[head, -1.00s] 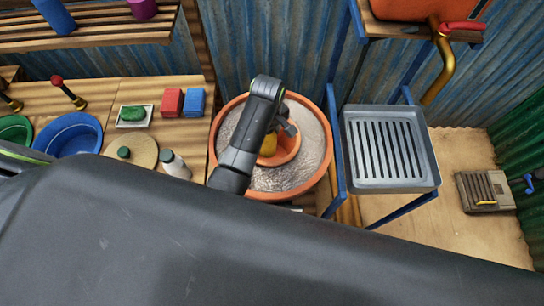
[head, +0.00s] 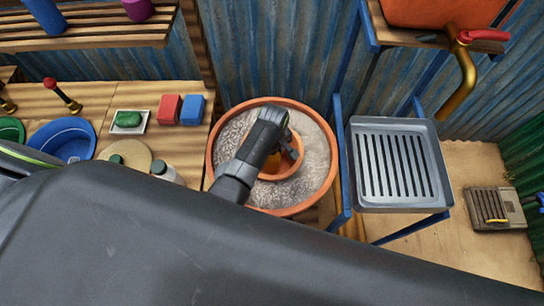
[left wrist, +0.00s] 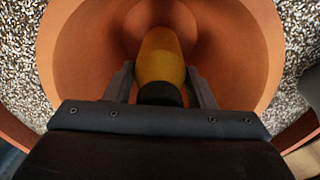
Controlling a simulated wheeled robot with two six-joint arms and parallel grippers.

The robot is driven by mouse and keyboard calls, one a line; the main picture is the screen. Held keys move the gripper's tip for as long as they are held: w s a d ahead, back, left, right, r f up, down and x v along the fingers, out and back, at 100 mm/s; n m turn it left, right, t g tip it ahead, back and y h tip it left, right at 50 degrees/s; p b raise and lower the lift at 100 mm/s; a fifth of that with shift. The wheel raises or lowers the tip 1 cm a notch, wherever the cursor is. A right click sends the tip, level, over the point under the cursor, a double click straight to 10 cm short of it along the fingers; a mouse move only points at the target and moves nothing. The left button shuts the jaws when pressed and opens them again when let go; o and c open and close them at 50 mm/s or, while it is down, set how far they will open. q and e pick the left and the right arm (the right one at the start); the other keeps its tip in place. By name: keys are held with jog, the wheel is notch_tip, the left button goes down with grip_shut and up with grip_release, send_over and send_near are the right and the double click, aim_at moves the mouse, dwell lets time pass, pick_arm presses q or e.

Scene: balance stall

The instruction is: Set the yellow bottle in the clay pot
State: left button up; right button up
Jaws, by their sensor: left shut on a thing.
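The clay pot (head: 290,173) is a small orange bowl-like pot set inside a larger terracotta pot (head: 213,160), with grey grit between them. My left gripper (head: 288,150) is over the clay pot in the head view, and its arm covers part of the pot. In the left wrist view the jaws (left wrist: 162,84) are shut on the yellow bottle (left wrist: 161,58), which has a dark end toward the camera. The bottle points down into the clay pot, with the pot's wall around it. I cannot tell whether it touches the bottom. My right gripper is not in view.
A slatted metal tray (head: 400,165) on a blue frame stands right of the pots, below an orange tank with a brass spout (head: 458,88).

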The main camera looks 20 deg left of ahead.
pick_arm(q)
jog(key=shift+f, duration=1.5)
jog(key=o, duration=0.9)
jog(key=shift+f, duration=0.2)
jog(key=o, duration=0.5)
jog(key=shift+r, duration=0.15)
notch_tip(320, 180, up, 11)
jog(key=p, duration=1.1)
jog(key=shift+d+r, duration=0.1)
jog(key=shift+r, duration=0.45)
